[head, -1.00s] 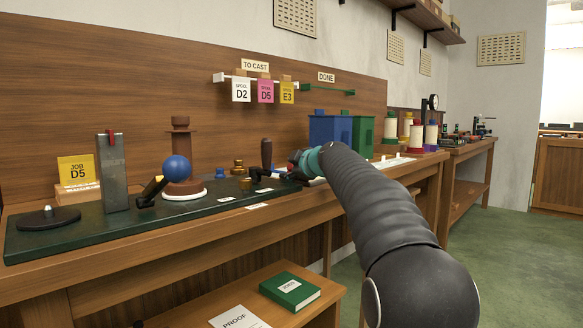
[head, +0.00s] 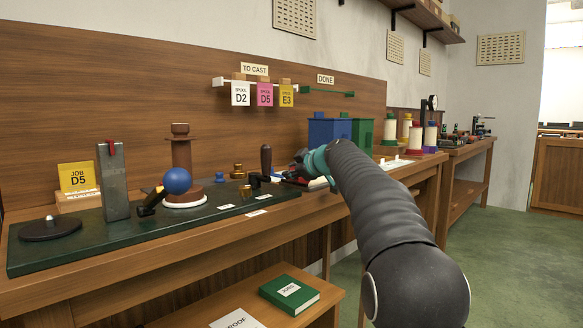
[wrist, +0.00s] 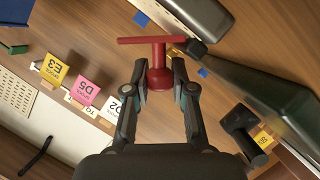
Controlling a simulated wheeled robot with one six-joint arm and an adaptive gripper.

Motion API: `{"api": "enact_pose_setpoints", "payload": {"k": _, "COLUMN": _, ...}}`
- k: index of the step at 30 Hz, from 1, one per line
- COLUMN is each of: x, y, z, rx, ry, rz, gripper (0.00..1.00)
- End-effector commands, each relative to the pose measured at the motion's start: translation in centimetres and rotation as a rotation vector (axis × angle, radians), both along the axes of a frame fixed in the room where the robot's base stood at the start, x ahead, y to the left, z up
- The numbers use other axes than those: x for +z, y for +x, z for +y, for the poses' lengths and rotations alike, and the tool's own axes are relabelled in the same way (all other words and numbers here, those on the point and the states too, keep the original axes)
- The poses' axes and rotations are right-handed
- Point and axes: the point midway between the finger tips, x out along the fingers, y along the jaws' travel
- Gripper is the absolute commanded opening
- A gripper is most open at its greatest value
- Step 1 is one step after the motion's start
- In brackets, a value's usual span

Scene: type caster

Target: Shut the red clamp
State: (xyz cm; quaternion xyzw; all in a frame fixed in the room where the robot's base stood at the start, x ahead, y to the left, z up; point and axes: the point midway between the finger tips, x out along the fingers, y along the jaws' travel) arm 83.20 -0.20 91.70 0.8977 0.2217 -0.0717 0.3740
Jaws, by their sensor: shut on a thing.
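The red clamp (wrist: 158,77) shows in the wrist view as a red knob with a long thin crossbar at its far end. My gripper (wrist: 162,88) has one finger on each side of the knob and is shut on it. In the head view my gripper (head: 297,172) is at the right end of the dark green base plate (head: 100,235), low over the bench beside a dark upright handle (head: 266,160). There the clamp is mostly hidden by my gripper and arm; only small red bits show.
A blue ball (head: 177,181) on a lever, a brown post (head: 181,146) and a grey metal block (head: 114,185) stand on the plate to the left. Blue (head: 325,132) and green (head: 362,136) boxes stand behind my arm. Hanging tags (head: 264,94) are on the back panel.

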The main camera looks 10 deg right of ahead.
Motion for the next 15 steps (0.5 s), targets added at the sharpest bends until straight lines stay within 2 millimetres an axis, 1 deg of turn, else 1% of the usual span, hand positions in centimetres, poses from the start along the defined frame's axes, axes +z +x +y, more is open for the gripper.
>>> {"api": "enact_pose_setpoints", "payload": {"k": 2, "x": 0.5, "y": 0.3, "z": -0.4, "rx": -0.002, "ry": 0.056, "rz": 0.042, "gripper": 0.00}}
{"api": "enact_pose_setpoints", "payload": {"k": 15, "x": 0.5, "y": 1.2, "z": -1.7, "rx": -0.001, "ry": 0.375, "rz": 0.273, "gripper": 0.00}}
